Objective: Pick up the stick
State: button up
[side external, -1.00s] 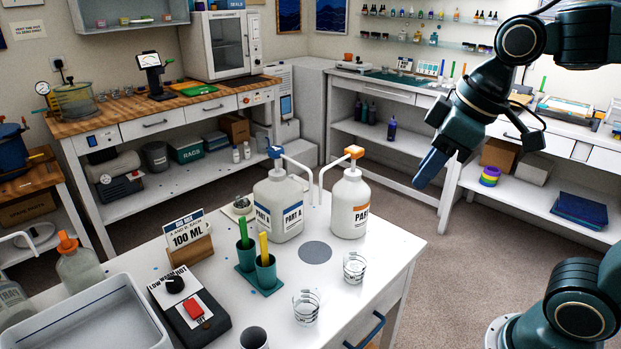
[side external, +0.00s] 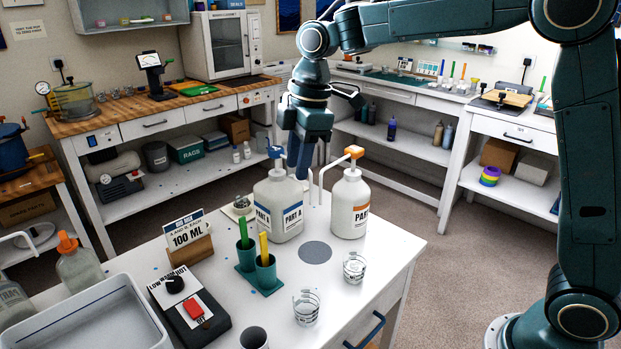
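Two sticks, one green (side external: 244,229) and one yellow (side external: 264,246), stand upright in dark green cups on a small green tray (side external: 250,283) on the white table. I cannot tell which one the task means. My gripper (side external: 300,168) points down behind and above the Part A bottle (side external: 279,215), beyond the sticks and apart from them. Its fingertips are partly hidden behind the bottle and pump, so I cannot tell whether it is open. No held object shows.
The Part B bottle (side external: 350,208) with an orange pump stands beside Part A. Clear measuring cups (side external: 306,307) (side external: 354,267), a hotplate (side external: 188,308), a 100 ML sign (side external: 187,236) and a grey tray (side external: 95,325) also occupy the table. A grey disc (side external: 316,252) lies bare.

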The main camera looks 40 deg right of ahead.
aim_at(263, 233)
jog(key=w+a+f+n+g, duration=0.1)
jog(key=w+a+f+n, duration=0.2)
jog(key=w+f, duration=0.3)
jog(key=shift+w+a+f+n, duration=0.25)
jog(key=shift+w+f+n, duration=0.15)
jog(key=shift+n, duration=0.2)
jog(key=shift+f, duration=0.1)
jog(key=shift+s+a+f, duration=0.1)
jog(key=shift+a+f, duration=0.05)
jog(key=shift+f, duration=1.25)
jog(key=shift+w+a+f, duration=0.1)
jog(key=shift+a+f, duration=0.1)
jog(key=shift+f, duration=1.15)
jog(key=shift+s+a+f, duration=0.1)
jog(key=shift+a+f, duration=0.05)
jog(key=shift+f, duration=1.25)
jog(key=shift+s+a+f, duration=0.1)
jog(key=shift+f, duration=1.25)
jog(key=shift+a+f, duration=0.1)
jog(key=shift+f, duration=1.2)
grip_shut()
